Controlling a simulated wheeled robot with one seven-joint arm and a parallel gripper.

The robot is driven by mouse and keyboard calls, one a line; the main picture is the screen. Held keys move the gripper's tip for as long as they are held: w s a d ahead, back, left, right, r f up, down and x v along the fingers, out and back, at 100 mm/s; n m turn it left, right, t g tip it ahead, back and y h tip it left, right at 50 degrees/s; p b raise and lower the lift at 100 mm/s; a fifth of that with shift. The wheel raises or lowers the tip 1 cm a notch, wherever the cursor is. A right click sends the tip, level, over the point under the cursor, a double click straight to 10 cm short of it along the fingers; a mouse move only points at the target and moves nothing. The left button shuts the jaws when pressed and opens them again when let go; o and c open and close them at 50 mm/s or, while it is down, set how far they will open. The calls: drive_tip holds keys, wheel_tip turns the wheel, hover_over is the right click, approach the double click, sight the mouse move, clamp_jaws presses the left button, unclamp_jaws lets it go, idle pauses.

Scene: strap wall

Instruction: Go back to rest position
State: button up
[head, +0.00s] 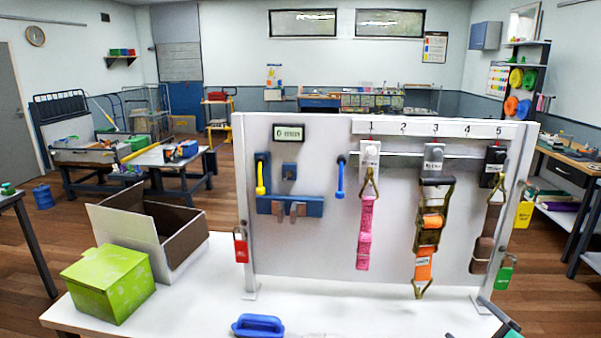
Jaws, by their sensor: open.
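My gripper (463,317) shows only in part at the bottom right, low over the front right of the white table. The rest of the gripper and arm is cut off by the frame. The upright white board (330,220) stands behind it, clear of the fingers. Three straps hang on the board: a pink strap (365,235), an orange ratchet strap (424,262) and a brown strap (483,250), under the numbers 1, 3 and 5.
A green box (108,285) and an open cardboard box (125,225) stand at the table's left. Red (241,247), green (505,275) and yellow (523,214) tags hang at the board's sides. The table (330,300) is bare between.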

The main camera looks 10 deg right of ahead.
drive_tip(key=s+a+f+n+g+y, duration=0.1)
drive_tip(key=s+a+f+n+g, duration=0.2)
drive_tip(key=f, duration=0.4)
drive_tip(key=s+a+f+n+g+y, duration=0.1)
drive_tip(key=s+f+n+g+y, duration=0.15)
drive_tip(key=s+f+n, duration=0.35)
drive_tip(key=s+a+f+n+g, duration=0.3)
drive_tip(key=s+a+n+g, duration=0.35)
drive_tip(key=s+g, duration=0.35)
drive_tip(key=w+a+r+n+t+h, duration=0.25)
drive_tip(key=w+a+r+n, duration=0.45)
drive_tip(key=w+a+r, duration=0.35)
drive_tip(key=w+a+r+n+t+y, duration=0.1)
drive_tip(key=a+n, duration=0.3)
drive_tip(key=a, duration=0.6)
drive_tip(key=shift+w+r+n, duration=0.35)
drive_tip(key=shift+w+r, duration=0.25)
drive_tip(key=shift+r, duration=0.05)
drive_tip(key=shift+d, duration=0.1)
